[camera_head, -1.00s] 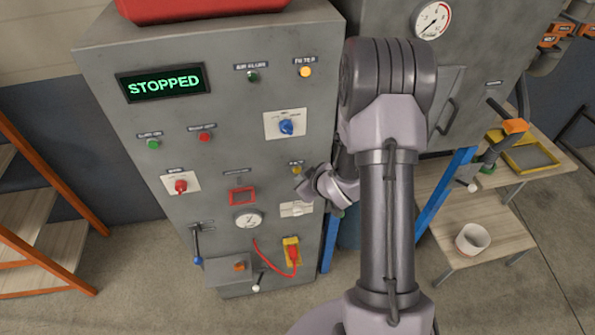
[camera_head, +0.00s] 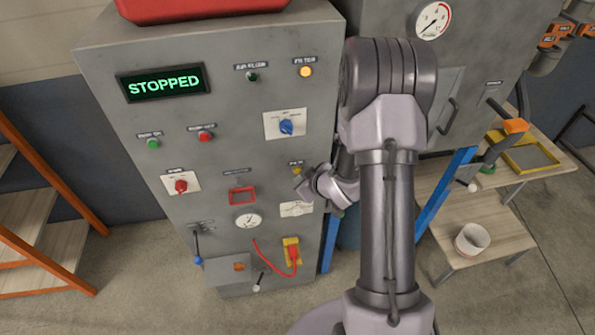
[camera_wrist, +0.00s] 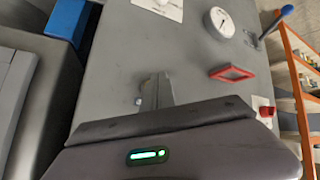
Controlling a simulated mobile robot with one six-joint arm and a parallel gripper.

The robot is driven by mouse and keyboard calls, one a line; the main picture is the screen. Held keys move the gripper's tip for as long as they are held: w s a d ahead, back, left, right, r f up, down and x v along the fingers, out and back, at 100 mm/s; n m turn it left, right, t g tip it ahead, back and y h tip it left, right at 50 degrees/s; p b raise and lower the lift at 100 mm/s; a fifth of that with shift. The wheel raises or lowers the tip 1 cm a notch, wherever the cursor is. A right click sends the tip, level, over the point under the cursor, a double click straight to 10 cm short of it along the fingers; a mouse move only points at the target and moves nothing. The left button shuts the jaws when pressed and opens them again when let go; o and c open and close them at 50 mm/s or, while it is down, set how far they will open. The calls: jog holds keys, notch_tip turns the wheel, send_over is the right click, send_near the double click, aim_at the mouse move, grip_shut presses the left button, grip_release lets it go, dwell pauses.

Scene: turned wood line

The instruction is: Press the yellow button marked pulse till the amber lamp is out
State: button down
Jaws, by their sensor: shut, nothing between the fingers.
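The amber lamp (camera_head: 306,72) at the top right of the grey cabinet's panel is lit, under a small label. The yellow button (camera_head: 297,170) sits lower on the same panel, below the blue knob, under a label too small to read. My gripper (camera_head: 299,190) is shut and empty, close to the panel just below the yellow button. I cannot tell from the head view whether it touches anything.
The blue knob (camera_head: 286,127) is above my gripper, and a red-framed window (camera_head: 242,196) is to its left. A gauge (camera_head: 248,221) and a yellow socket with a red plug (camera_head: 292,255) are below. The display (camera_head: 164,83) reads STOPPED. A blue post (camera_head: 445,200) stands to the right.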

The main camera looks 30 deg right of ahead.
jog(key=shift+w, duration=0.15)
jog(key=shift+w+d, duration=0.15)
jog(key=shift+w, duration=0.1)
jog(key=shift+w+d, duration=0.1)
jog(key=shift+w, duration=0.25)
dwell(0.8)
jog(key=shift+s+b, duration=0.1)
jog(key=shift+b, duration=0.2)
jog(key=shift+s+a+b, duration=0.2)
jog(key=shift+s+b, duration=0.1)
jog(key=shift+s, duration=0.35)
jog(key=s+b, duration=0.1)
jog(key=s, duration=0.1)
jog(key=s+a+b, duration=0.1)
jog(key=s, duration=0.2)
jog(key=shift+a, duration=0.2)
